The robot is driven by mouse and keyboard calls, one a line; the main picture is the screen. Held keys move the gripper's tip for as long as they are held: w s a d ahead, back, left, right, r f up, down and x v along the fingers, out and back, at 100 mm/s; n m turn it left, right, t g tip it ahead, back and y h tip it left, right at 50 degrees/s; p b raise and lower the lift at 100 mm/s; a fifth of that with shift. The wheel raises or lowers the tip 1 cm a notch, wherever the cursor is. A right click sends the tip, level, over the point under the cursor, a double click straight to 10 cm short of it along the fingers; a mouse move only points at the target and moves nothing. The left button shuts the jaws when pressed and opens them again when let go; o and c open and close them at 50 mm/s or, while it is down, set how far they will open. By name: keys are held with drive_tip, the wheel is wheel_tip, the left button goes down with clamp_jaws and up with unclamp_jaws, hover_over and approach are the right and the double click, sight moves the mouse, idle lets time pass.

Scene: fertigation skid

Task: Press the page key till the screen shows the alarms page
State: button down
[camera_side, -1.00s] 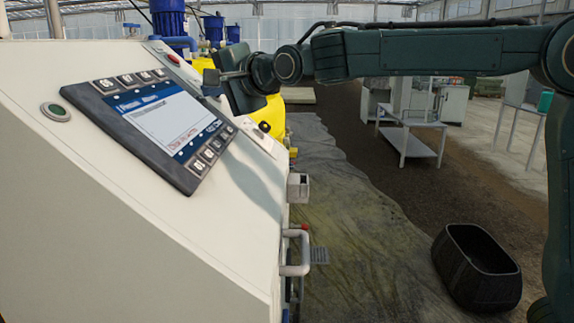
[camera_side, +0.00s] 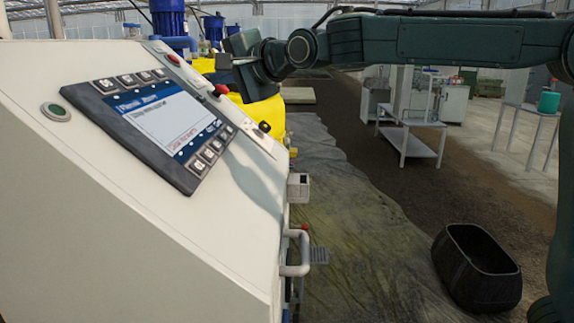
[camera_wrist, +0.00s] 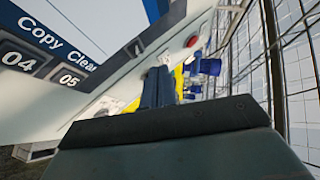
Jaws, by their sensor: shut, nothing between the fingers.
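The control panel's screen (camera_side: 160,118) is lit, with a blue header, a white page and a line of red text. The header is too small and blurred to read surely. In the wrist view, the keys 04 (camera_wrist: 17,61) and 05 (camera_wrist: 68,78) sit under the labels Copy and Clear. My gripper (camera_side: 223,62) is shut and empty, above and beyond the panel, apart from the keys. Its fingers show in the wrist view (camera_wrist: 158,84).
A green button (camera_side: 55,112) sits left of the screen. A red button (camera_side: 173,59) and a red knob (camera_side: 221,90) are on the panel's far part. Yellow tanks (camera_side: 265,112) stand behind. A black bin (camera_side: 476,268) is on the floor at right.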

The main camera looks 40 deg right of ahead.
drive_tip(key=shift+s+d+r, duration=0.4)
drive_tip(key=shift+r, duration=0.2)
drive_tip(key=shift+s+d+r, duration=0.35)
drive_tip(key=shift+d+r, duration=0.05)
drive_tip(key=shift+r, duration=0.2)
drive_tip(key=s+d+f+n+g, duration=0.3)
drive_tip(key=s+f, duration=0.5)
drive_tip(key=s, duration=0.4)
drive_tip(key=s+d+f+n+g+h, duration=0.1)
drive_tip(key=s+d+f+n+g, duration=0.2)
drive_tip(key=s, duration=1)
drive_tip(key=s+d+f+n+g+h, duration=0.1)
drive_tip(key=s+d+f+n+g, duration=0.2)
drive_tip(key=s+d+f+n, duration=0.5)
drive_tip(key=s+f, duration=0.4)
drive_tip(key=s, duration=0.1)
drive_tip(key=shift+f, duration=0.4)
